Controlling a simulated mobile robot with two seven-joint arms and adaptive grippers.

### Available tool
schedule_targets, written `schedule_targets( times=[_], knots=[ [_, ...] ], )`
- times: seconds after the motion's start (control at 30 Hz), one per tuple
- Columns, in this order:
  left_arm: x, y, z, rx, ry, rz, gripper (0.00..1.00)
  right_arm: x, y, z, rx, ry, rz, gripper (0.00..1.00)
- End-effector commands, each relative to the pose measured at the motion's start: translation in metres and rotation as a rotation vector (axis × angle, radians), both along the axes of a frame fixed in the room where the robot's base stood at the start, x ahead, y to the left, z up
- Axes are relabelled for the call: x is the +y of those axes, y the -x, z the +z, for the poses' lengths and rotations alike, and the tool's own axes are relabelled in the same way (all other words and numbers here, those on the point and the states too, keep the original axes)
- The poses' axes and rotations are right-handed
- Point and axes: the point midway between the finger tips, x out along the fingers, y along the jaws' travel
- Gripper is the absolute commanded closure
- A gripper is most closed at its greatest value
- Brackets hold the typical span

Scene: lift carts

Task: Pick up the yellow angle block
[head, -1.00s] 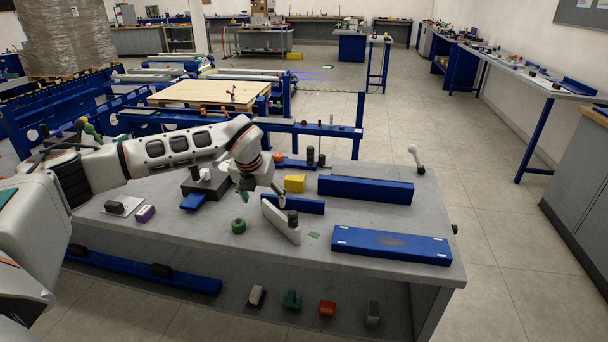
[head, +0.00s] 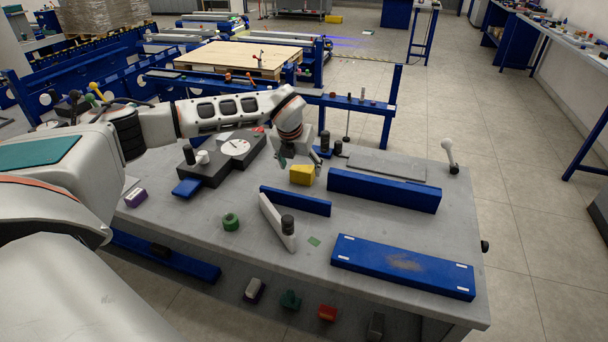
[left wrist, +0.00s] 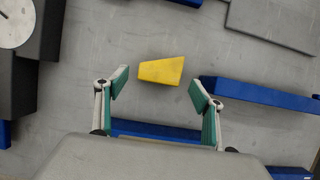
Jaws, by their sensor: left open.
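The yellow angle block (head: 302,174) lies on the grey workbench, left of the long blue bar. It also shows in the left wrist view (left wrist: 161,71), just beyond the fingertips and roughly centred between them. My left gripper (head: 300,158) is open and empty, above the bench close to the block. In the left wrist view its two green-padded fingers (left wrist: 158,88) are spread wide. The block is apart from both fingers. My right gripper is not in view.
A long blue bar (head: 384,191) lies right of the block, and a shorter blue bar (head: 295,201) lies in front of it. A dark fixture with a dial (head: 222,160) stands to the left. A white angled piece (head: 276,222) and a green ring (head: 231,222) lie nearer.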

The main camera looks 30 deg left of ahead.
Motion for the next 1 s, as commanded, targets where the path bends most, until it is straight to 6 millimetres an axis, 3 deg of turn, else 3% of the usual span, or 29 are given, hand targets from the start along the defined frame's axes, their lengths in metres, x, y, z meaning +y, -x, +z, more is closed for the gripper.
schedule_targets(
  times=[0.3,0.57,0.77,1.0],
  knots=[
    [0.005,-0.016,-0.038,0.001,-0.001,-0.001,0.32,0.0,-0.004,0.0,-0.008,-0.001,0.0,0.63],
    [0.006,-0.017,-0.04,0.0,0.0,-0.001,0.32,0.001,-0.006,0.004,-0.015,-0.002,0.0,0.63],
    [0.006,-0.017,-0.04,0.0,0.0,-0.001,0.78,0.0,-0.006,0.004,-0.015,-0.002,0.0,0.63],
    [0.006,-0.018,-0.039,-0.001,-0.001,-0.001,0.78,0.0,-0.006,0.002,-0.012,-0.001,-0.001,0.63]
  ],
)
